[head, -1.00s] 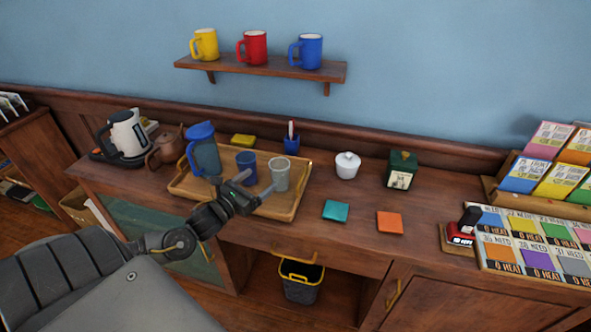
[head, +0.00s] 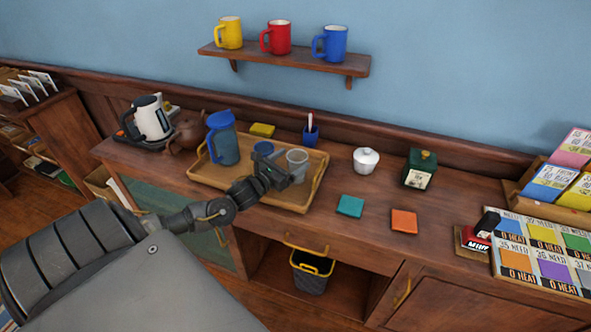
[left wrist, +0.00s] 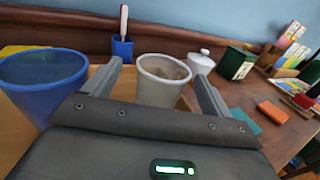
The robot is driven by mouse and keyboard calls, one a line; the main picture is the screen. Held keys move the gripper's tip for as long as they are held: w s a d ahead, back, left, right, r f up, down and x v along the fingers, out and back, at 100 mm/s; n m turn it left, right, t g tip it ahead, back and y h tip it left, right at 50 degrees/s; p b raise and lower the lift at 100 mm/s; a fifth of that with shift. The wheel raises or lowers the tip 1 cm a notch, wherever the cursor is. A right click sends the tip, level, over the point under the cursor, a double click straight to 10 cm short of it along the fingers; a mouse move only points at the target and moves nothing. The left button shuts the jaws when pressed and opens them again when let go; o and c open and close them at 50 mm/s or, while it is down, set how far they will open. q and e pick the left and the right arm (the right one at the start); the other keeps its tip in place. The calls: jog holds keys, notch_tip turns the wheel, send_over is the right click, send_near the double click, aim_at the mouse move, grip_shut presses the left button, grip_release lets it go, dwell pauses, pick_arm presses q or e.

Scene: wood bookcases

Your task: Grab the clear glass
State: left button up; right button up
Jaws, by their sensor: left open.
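The clear glass (head: 297,163) stands upright on the wooden tray (head: 288,200), near its right end. My left gripper (head: 278,168) is open and just in front of the glass. In the left wrist view the clear glass (left wrist: 160,82) shows between the two fingers of the left gripper (left wrist: 158,85), toward the far side. I cannot tell whether the fingers reach around it. The blue glass (head: 263,148) stands to the left, partly hidden by the gripper; in the left wrist view it (left wrist: 42,80) is outside the left finger. My right gripper is not in view.
A blue pitcher (head: 223,140) stands at the tray's left. A kettle (head: 150,120) and brown teapot (head: 187,132) are further left. A white lidded bowl (head: 365,160), green box (head: 419,168) and teal and orange coasters (head: 350,206) are to the right. The counter before the coasters is clear.

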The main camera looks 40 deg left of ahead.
aim_at(303, 153)
pick_arm(q)
jog(key=w, duration=0.1)
jog(key=w+p, duration=0.1)
jog(key=w, duration=0.2)
jog(key=shift+w+d, duration=0.25)
jog(key=shift+d, duration=0.05)
jog(key=shift+r, duration=0.1)
jog(key=c, duration=1.5)
